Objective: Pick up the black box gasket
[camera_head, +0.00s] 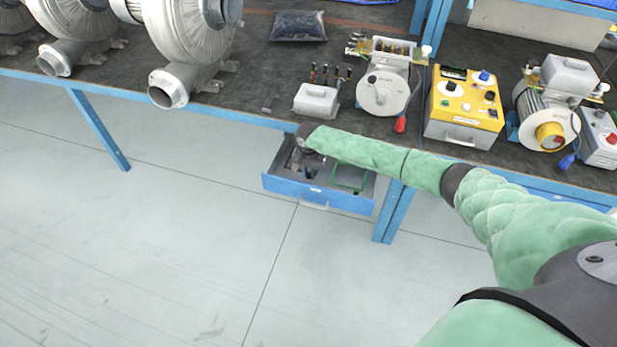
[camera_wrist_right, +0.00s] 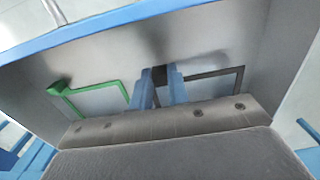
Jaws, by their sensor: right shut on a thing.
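The black box gasket (camera_wrist_right: 215,73) is a thin dark frame inside the open drawer, seen in the right wrist view. Part of it is hidden by my fingers. My right gripper (camera_wrist_right: 160,80) reaches into the drawer with its blue fingers shut on one side of the gasket; a dark piece shows between the fingertips. In the head view my green-sleeved right arm ends over the left part of the drawer, and the gasket is hard to make out there. My left gripper is in neither view.
The blue drawer (camera_head: 318,197) hangs open under the bench top (camera_head: 255,85). A green gasket (camera_head: 348,187) lies in its right half, and it also shows in the right wrist view (camera_wrist_right: 95,88). Blowers, motors and a yellow control box (camera_head: 465,107) stand on the bench above.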

